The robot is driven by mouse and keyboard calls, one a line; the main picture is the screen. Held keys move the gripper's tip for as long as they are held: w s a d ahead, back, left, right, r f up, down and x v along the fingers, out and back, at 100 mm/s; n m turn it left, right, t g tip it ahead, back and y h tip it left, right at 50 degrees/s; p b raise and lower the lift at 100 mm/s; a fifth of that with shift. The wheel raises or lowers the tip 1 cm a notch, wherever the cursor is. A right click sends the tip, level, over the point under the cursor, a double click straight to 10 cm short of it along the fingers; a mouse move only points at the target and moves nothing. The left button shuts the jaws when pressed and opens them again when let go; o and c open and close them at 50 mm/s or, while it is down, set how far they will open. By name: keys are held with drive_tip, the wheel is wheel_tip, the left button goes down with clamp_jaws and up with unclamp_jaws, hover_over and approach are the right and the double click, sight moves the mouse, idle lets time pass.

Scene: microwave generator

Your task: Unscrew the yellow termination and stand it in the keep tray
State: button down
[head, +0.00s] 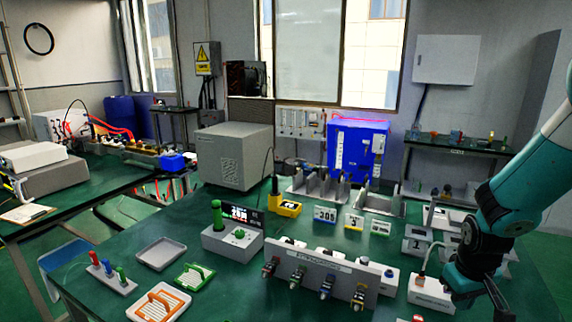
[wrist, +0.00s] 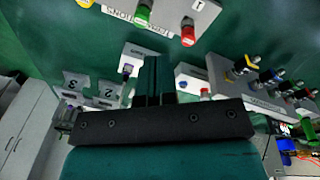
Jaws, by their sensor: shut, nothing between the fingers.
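A yellow-banded part on the panel also shows in the wrist view (wrist: 241,68), at right. A shallow grey tray (head: 161,253) lies empty at left in the head view; I cannot read a label that marks it as the keep tray. My gripper (wrist: 152,78) is shut and empty, its fingers together. In the head view it is at the lower right, right of the panel and apart from the termination.
A rack with red, blue and green pieces (head: 108,272) and trays with orange (head: 159,302) and green (head: 194,278) inserts stand at left. A small white box (head: 431,292) stands between panel and arm.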

drive_tip(key=d+f+b, duration=0.1)
drive_tip(key=d+f, duration=0.2)
drive_tip(key=f, duration=0.2)
drive_tip(key=d+f+h+b, duration=0.1)
drive_tip(key=d+f+b, duration=0.1)
drive_tip(key=f, duration=0.3)
drive_tip(key=d+f+h+b, duration=0.1)
drive_tip(key=d+f+b, duration=0.1)
drive_tip(key=d+f, duration=0.2)
drive_tip(key=shift+s+d+f+m+g, duration=0.1)
drive_tip(key=shift+s+f+m+g, duration=0.1)
drive_tip(key=shift+f, duration=0.15)
drive_tip(key=shift+s+d+f+m+g, duration=0.1)
drive_tip(key=shift+f+g, duration=0.1)
drive_tip(key=shift+f, duration=0.15)
